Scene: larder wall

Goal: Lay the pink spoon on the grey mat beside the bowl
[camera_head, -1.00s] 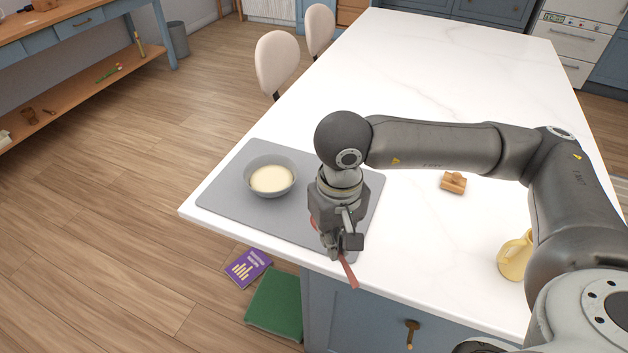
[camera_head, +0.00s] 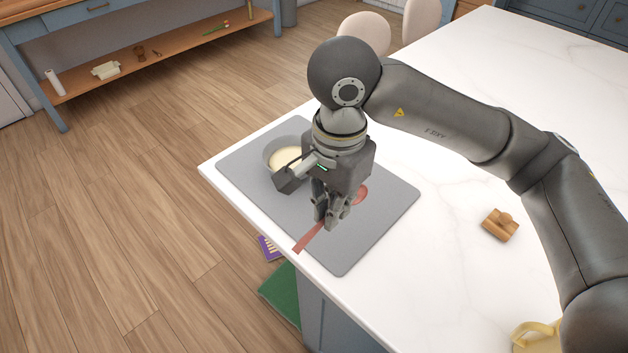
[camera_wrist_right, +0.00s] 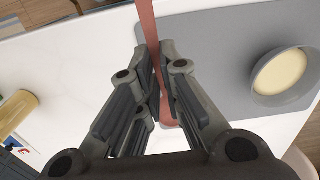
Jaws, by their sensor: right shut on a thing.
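The pink spoon (camera_head: 308,237) is in my right gripper (camera_head: 328,222), which is shut on its handle. In the head view the handle end points to the lower left, over the mat's front edge, and the bowl end shows behind the fingers. In the right wrist view the spoon (camera_wrist_right: 149,22) passes between the fingers (camera_wrist_right: 160,85). I cannot tell whether the spoon touches the mat. The grey mat (camera_head: 385,215) lies at the counter's corner. The grey bowl (camera_head: 270,157) with pale contents stands on it, partly hidden by my gripper. My left gripper is not in view.
A wooden block-like item (camera_head: 499,225) and a yellow jug (camera_head: 535,338) stand on the white counter (camera_head: 440,130) to the right. Purple (camera_head: 268,249) and green (camera_head: 282,291) books lie on the floor below the counter's edge. The mat's right part is clear.

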